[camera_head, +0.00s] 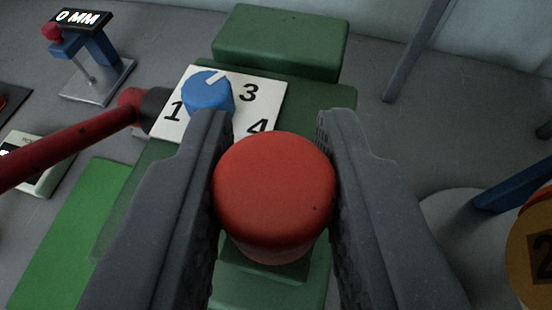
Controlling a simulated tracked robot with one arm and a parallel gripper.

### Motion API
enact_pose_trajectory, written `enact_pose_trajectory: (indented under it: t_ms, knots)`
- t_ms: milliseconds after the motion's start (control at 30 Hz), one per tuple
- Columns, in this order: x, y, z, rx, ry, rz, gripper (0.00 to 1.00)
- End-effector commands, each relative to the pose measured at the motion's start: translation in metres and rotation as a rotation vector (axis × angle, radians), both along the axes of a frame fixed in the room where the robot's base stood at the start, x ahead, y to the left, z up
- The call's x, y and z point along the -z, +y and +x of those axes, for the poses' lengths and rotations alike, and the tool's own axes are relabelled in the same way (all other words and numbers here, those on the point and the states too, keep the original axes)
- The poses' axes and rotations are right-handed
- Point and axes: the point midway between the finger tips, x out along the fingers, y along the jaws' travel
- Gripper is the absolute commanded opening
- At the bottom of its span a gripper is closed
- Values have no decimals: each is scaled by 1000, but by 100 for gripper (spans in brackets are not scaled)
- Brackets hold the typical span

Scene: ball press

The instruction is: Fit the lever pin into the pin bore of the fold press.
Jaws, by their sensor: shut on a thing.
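My gripper (274,190) is shut on a thick red cylinder with a rounded top, which looks like the lever pin (275,190). The pin sits between the two grey fingers, its top facing the camera. Its lower end is hidden. The fold press (280,40) appears to be the green body behind and below the pin, with a raised block at its far end. I cannot see the pin bore, and cannot tell whether the pin touches the press.
A white dial plate with a blue knob (207,92) lies on the press. A red lever (70,145) projects left from a dark hub. A gauge (95,60) reading "0 MM" stands far left. A round orange "2" piece (532,240) is at right.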

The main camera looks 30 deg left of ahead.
Motion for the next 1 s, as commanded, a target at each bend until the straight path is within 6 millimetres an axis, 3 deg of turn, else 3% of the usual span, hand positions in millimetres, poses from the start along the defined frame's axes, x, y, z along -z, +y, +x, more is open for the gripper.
enact_pose_trajectory:
  t_ms: [567, 600, 667, 1000]
  knots:
    - [13, 0, 0, 0, 0, 1, 1]
    - [12, 0, 0, 0, 0, 1, 35]
    - [12, 0, 0, 0, 0, 1, 49]
    - [11, -1, -1, 0, 0, 0, 49]
